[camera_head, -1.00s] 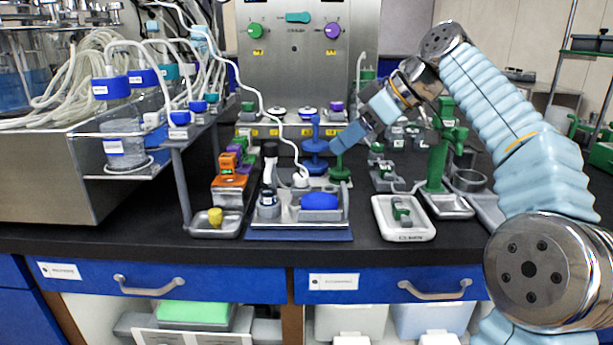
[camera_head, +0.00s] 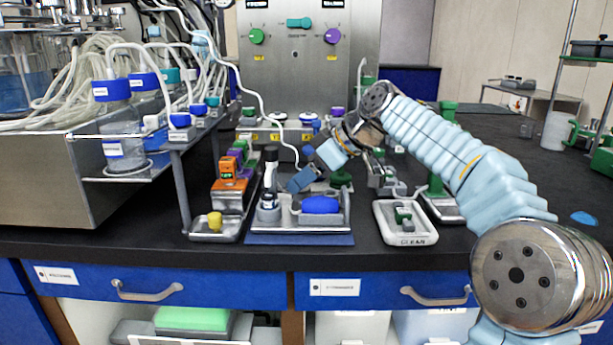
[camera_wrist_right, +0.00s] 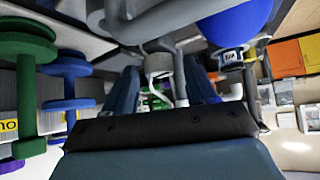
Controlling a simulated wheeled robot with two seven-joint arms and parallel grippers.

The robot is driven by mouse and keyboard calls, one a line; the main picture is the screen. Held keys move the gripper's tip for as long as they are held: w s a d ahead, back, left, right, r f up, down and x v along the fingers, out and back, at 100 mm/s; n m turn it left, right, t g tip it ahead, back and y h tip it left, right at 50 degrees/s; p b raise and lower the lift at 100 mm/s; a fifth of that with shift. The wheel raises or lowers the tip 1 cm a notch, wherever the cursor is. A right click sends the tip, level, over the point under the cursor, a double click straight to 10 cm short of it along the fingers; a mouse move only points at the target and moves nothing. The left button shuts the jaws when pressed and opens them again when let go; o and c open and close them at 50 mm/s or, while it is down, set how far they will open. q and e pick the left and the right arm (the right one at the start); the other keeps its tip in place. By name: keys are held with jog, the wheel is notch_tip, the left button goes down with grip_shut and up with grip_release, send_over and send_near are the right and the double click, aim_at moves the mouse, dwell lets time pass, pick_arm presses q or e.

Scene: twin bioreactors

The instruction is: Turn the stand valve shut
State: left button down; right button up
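My right gripper (camera_head: 302,181) is low over the back of the grey holder (camera_head: 345,211), behind a blue rounded object (camera_head: 319,205). In the right wrist view its two blue fingers (camera_wrist_right: 162,92) are apart. A pale fitting (camera_wrist_right: 158,66) with a looped part shows between or just beyond them; I cannot tell whether they touch it. It may be the stand valve, but its handle position is unclear. In the head view my gripper hides the lower end of the white tube (camera_head: 272,112). My left gripper is out of view.
A black-topped white bottle (camera_head: 269,185) stands just left of my right gripper. Green (camera_wrist_right: 30,90) and blue (camera_wrist_right: 68,85) spool-shaped stands are close by in the wrist view. A white tray (camera_head: 407,238) lies to the right.

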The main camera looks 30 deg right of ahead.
jog(key=c, duration=0.9)
jog(key=shift+s+a+f+m+t+h+b, duration=0.15)
jog(key=shift+m+t+h+b, duration=0.15)
jog(key=shift+m+h+b, duration=0.4)
jog(key=shift+c, duration=0.2)
jog(key=shift+m+t+h+p, duration=0.4)
jog(key=shift+m+h, duration=0.5)
jog(key=shift+m, duration=0.6)
jog(key=o, duration=1.1)
jog(key=shift+c, duration=0.2)
jog(key=shift+r, duration=0.2)
